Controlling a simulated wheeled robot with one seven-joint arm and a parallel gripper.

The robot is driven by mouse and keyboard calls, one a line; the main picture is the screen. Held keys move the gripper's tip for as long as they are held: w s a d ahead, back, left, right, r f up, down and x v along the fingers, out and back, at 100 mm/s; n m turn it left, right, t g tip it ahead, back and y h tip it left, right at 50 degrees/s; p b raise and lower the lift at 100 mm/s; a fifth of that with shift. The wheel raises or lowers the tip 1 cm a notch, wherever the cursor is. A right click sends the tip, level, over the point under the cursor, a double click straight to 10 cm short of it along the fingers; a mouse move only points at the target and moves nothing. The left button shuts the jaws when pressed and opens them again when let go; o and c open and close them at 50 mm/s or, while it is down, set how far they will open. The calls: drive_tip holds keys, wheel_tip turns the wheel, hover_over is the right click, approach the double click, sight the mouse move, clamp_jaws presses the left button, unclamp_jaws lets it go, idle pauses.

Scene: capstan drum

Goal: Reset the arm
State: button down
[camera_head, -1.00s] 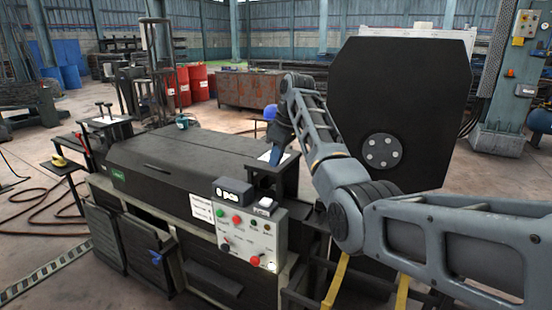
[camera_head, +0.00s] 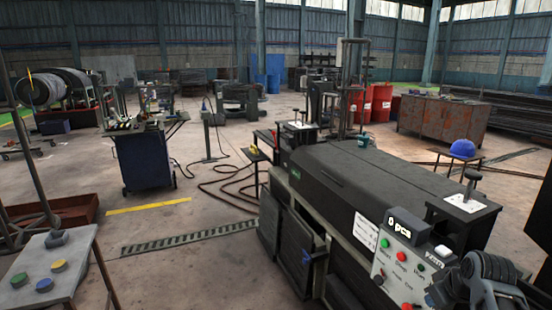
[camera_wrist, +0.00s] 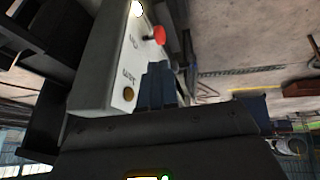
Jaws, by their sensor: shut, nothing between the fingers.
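My arm shows only at the lower right corner of the head view, folded beside the control panel (camera_head: 398,262) of the dark machine (camera_head: 345,185). My gripper (camera_wrist: 158,72) shows in the wrist view as blue fingers close together, shut and empty. The fingers appear in front of the light panel with its red knob (camera_wrist: 158,35); I cannot tell the exact gap to it. The gripper itself cannot be made out in the head view.
A small table with coloured buttons (camera_head: 45,275) stands at the lower left. A blue tool cart (camera_head: 145,158) stands behind it. Open floor lies between cart and machine, with hoses (camera_head: 235,185) on it. A blue cap (camera_head: 462,148) shows at the right.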

drive_tip(key=s+a+f+m+t, duration=0.1)
drive_tip(key=s+a+f, duration=0.35)
drive_tip(key=s, duration=0.25)
drive_tip(key=s+a+f+t, duration=0.1)
drive_tip(key=s+a+f, duration=0.3)
drive_tip(key=s+f, duration=0.15)
drive_tip(key=s+a+r+t+h, duration=0.1)
drive_tip(key=s+a, duration=0.1)
drive_tip(key=s, duration=0.5)
drive_tip(key=s+a+t, duration=0.1)
drive_tip(key=s+a, duration=0.2)
drive_tip(key=s, duration=0.3)
drive_tip(key=s+a+r+t, duration=0.2)
drive_tip(key=s+a+r, duration=0.1)
drive_tip(key=s+r, duration=0.8)
drive_tip(key=s+a+r+m+t+y, duration=0.1)
drive_tip(key=s+a+r+t, duration=0.2)
drive_tip(key=s+r, duration=0.9)
drive_tip(key=shift+s, duration=0.3)
drive_tip(key=shift+d, duration=0.15)
